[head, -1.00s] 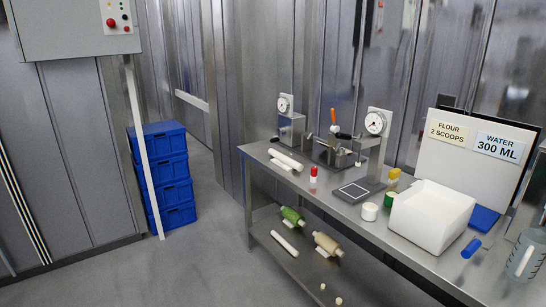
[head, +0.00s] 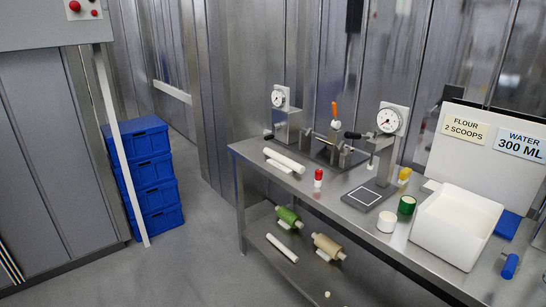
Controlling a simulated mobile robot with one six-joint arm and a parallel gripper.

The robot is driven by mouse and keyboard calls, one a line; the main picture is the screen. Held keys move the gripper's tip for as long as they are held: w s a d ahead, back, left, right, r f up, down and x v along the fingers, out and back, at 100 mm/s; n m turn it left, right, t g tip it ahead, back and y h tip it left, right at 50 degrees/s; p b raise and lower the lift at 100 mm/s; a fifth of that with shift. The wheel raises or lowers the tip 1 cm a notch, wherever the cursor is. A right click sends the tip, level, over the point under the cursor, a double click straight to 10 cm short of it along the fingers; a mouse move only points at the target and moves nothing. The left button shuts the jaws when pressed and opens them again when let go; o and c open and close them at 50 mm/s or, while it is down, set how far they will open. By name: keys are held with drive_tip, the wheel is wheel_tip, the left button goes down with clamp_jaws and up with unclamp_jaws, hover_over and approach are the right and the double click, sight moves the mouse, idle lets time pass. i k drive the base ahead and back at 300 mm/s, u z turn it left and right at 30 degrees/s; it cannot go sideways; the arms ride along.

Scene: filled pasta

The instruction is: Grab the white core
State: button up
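Two white rod-like pieces could be the white core; I cannot tell which one is meant. One white roll (head: 285,160) lies on the left end of the steel table top, in front of a dial gauge. My gripper is not in view.
The steel table (head: 330,197) also holds a lever press (head: 335,150), a dial stand (head: 388,130), a red-and-white bottle (head: 318,178), a white cup (head: 386,219) and a white bin (head: 455,232). Blue crates (head: 150,180) stand stacked at left. The floor between is clear.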

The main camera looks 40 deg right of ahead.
sight(299, 168)
drive_tip(key=z, duration=0.05)
drive_tip(key=i, duration=1.15)
drive_tip(key=z, duration=0.3)
